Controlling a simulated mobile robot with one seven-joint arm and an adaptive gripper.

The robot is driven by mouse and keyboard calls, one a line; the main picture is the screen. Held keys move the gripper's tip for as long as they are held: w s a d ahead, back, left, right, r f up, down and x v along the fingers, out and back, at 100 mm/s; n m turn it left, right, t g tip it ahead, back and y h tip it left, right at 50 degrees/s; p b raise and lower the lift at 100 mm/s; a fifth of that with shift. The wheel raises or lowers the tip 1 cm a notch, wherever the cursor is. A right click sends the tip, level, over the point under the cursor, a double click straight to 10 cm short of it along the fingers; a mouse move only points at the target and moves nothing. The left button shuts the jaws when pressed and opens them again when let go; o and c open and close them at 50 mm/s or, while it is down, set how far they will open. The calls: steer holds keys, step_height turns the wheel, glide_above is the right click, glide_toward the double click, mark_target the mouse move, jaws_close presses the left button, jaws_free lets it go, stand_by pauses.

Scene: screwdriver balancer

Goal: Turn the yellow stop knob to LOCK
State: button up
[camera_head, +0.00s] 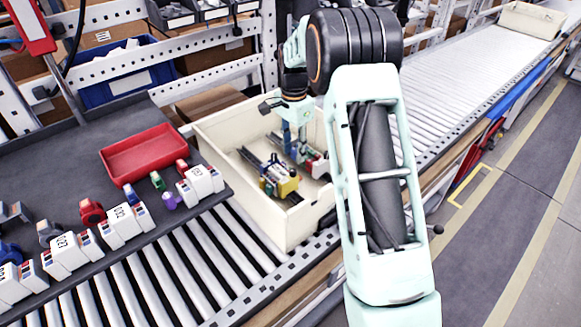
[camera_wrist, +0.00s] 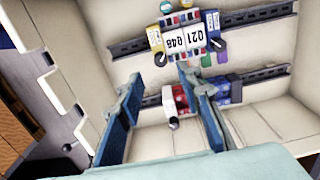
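A cream crate (camera_head: 215,140) holds rail-mounted modules. A yellow part (camera_head: 287,186) shows on the near modules in the head view. Dark knobs with light pointers (camera_wrist: 160,59) are beside the block. I cannot tell which part is the stop knob, nor read a LOCK mark. My gripper (camera_head: 294,138) reaches down into the crate. Its blue fingers (camera_wrist: 158,76) are apart with nothing gripped between them.
Between and beyond the fingers, a red module (camera_wrist: 174,101) and blue modules (camera_wrist: 228,90) sit on the lower rail. The crate walls surround my gripper. A red tray (camera_head: 143,153) and several numbered modules (camera_head: 122,222) are on the dark bench at left. Roller conveyor (camera_head: 185,262) runs alongside.

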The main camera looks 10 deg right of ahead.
mark_target(293, 170)
step_height(293, 170, down, 7)
steer(key=shift+f, duration=0.1)
stand_by(0.3)
jaws_close()
